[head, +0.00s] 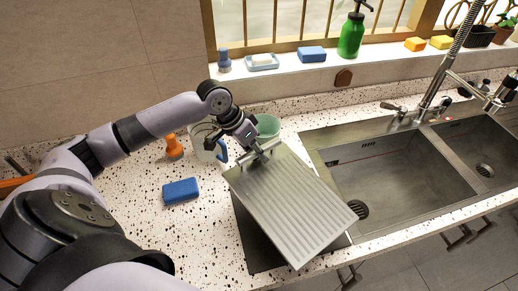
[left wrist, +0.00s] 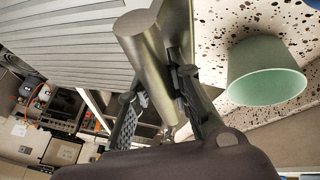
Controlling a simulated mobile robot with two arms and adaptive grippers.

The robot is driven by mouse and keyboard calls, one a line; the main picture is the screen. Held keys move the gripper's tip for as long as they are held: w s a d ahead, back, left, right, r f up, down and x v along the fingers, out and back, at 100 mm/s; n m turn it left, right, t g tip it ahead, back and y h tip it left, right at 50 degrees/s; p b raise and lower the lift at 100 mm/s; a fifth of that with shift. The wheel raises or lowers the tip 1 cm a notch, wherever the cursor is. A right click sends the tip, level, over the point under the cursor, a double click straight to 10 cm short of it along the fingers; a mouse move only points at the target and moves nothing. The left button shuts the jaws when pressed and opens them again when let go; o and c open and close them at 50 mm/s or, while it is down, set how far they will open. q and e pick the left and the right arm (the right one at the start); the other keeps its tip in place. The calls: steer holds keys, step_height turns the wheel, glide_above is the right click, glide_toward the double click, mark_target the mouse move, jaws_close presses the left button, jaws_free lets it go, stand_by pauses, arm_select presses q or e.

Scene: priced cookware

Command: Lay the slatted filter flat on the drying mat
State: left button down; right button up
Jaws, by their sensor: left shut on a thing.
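The slatted filter (head: 292,205) is a grey ridged metal panel. In the head view it is tilted above the dark drying mat (head: 257,250) and hides most of it; the mat's left and front parts show. My left gripper (head: 258,152) is shut on the bar-like handle at the filter's far edge. In the left wrist view the filter (left wrist: 65,40) fills the upper left, and its round metal handle (left wrist: 150,60) lies between the fingers of the gripper (left wrist: 165,95). My right gripper is in neither view.
A steel double sink (head: 400,180) lies right of the mat. A green cup (head: 268,126) stands close behind the gripper, also in the wrist view (left wrist: 262,75). A blue sponge (head: 181,191) and an orange-handled item (head: 174,147) are on the speckled counter at left.

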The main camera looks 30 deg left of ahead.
mark_target(258, 162)
arm_select(q)
steer(key=shift+f, duration=0.3)
steer(key=shift+w+f+b, duration=0.1)
steer(key=shift+f+b, duration=0.15)
steer(key=shift+b, duration=0.3)
step_height(258, 162, down, 2)
steer(key=b, duration=0.2)
steer(key=shift+a+b, duration=0.1)
steer(key=shift+b, duration=0.25)
steer(key=shift+f+b, duration=0.55)
steer(key=shift+b, duration=0.1)
steer(key=shift+f, duration=0.25)
step_height(258, 162, down, 2)
steer(key=shift+f+b, duration=0.55)
steer(key=shift+f, duration=0.8)
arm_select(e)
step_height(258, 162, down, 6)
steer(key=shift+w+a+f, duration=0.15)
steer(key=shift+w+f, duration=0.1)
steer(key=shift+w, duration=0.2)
arm_select(q)
steer(key=c, duration=1.4)
jaws_free()
